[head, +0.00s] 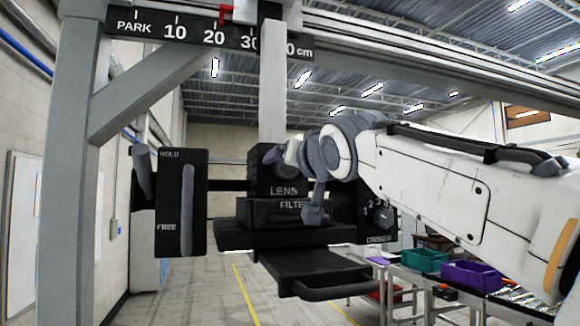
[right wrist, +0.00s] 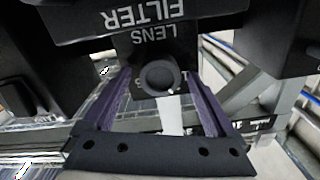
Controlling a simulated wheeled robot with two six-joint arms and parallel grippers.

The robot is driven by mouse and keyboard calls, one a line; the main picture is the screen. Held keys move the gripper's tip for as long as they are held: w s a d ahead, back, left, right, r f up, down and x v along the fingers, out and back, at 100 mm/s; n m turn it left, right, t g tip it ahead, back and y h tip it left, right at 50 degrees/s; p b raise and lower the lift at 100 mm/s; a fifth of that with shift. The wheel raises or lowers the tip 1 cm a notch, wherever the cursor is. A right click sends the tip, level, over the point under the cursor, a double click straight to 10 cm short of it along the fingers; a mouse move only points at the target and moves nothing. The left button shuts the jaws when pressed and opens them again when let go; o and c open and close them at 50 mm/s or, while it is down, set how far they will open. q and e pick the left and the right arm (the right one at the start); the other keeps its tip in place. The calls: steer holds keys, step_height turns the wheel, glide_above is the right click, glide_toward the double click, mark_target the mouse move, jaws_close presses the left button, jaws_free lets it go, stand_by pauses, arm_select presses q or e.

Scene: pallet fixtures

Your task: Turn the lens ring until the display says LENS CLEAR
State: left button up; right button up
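The black lens unit (head: 265,178), marked LENS, hangs from a white vertical post, above a slot marked FILTER (head: 292,206). In the right wrist view its lettering is upside down, and a dark round ring or knob (right wrist: 160,77) sticks out below the word LENS. My right gripper (right wrist: 160,85) is open, with one purple-grey finger on each side of this knob and visible gaps between. In the head view my right arm covers the knob. No display text can be read in either view. My left gripper is not in view.
A panel marked HOLD and FREE (head: 168,205) with a long lever stands left. A numbered dial (head: 384,217) is at right. A black tray with a handle (head: 315,272) juts out below. An overhead rail carries a centimetre scale (head: 190,31) and a red pointer (head: 226,14). Bins (head: 470,275) stand behind.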

steer(key=shift+s+f, duration=0.1)
steer(key=shift+s, duration=0.1)
steer(key=b+v, duration=0.5)
steer(key=v, duration=0.5)
stand_by(0.4)
